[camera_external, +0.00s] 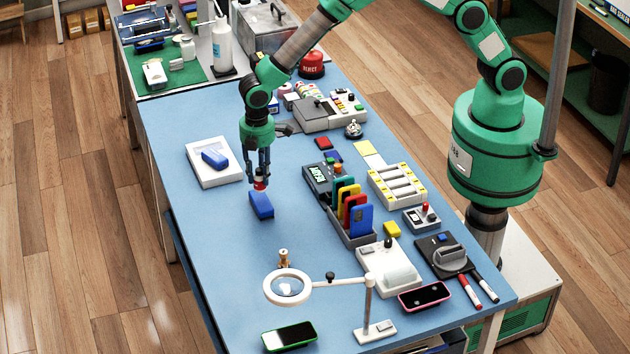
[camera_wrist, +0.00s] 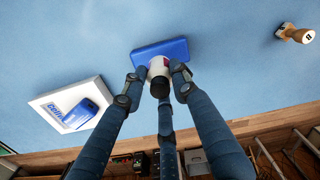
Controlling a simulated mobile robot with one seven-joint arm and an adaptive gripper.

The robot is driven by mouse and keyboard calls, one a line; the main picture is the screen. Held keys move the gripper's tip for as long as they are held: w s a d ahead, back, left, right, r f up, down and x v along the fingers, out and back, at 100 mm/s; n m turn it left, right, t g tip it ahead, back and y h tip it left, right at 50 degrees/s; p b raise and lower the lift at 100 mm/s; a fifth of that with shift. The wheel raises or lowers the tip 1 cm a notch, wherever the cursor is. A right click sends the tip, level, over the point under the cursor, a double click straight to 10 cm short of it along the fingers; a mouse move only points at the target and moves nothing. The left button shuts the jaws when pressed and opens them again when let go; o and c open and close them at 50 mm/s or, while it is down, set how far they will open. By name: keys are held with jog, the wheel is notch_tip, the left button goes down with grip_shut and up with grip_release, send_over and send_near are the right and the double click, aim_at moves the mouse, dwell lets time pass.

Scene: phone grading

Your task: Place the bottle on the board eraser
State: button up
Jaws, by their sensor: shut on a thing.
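My gripper (camera_external: 261,172) points down over the blue tabletop, its fingers closed around a small bottle. The bottle has a dark cap, a white body and a red band (camera_external: 260,185); in the wrist view its cap and white side (camera_wrist: 158,68) show between the fingers. A blue block, which looks like the board eraser (camera_external: 262,206), lies flat directly below the bottle. In the wrist view the eraser (camera_wrist: 176,47) extends behind the bottle to both sides. The bottle looks roughly upright, with its base at or just above the eraser; I cannot tell whether they touch.
A white tray (camera_external: 232,174) holding a blue item (camera_external: 214,158) lies left of the gripper. A phone rack (camera_external: 354,238) with colored phones stands to the right. A ring magnifier (camera_external: 272,288) and a wooden-handled stamp (camera_external: 283,257) are nearer the front. Tabletop around the eraser is clear.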

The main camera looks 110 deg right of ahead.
aim_at(260, 183)
jog(key=shift+f+b, duration=0.3)
jog(key=shift+f, duration=1.45)
jog(key=shift+f, duration=0.1)
jog(key=o, duration=1.1)
jog(key=shift+o, duration=0.2)
notch_tip(260, 183, up, 12)
jog(key=shift+r+p, duration=0.1)
jog(key=shift+p, duration=0.7)
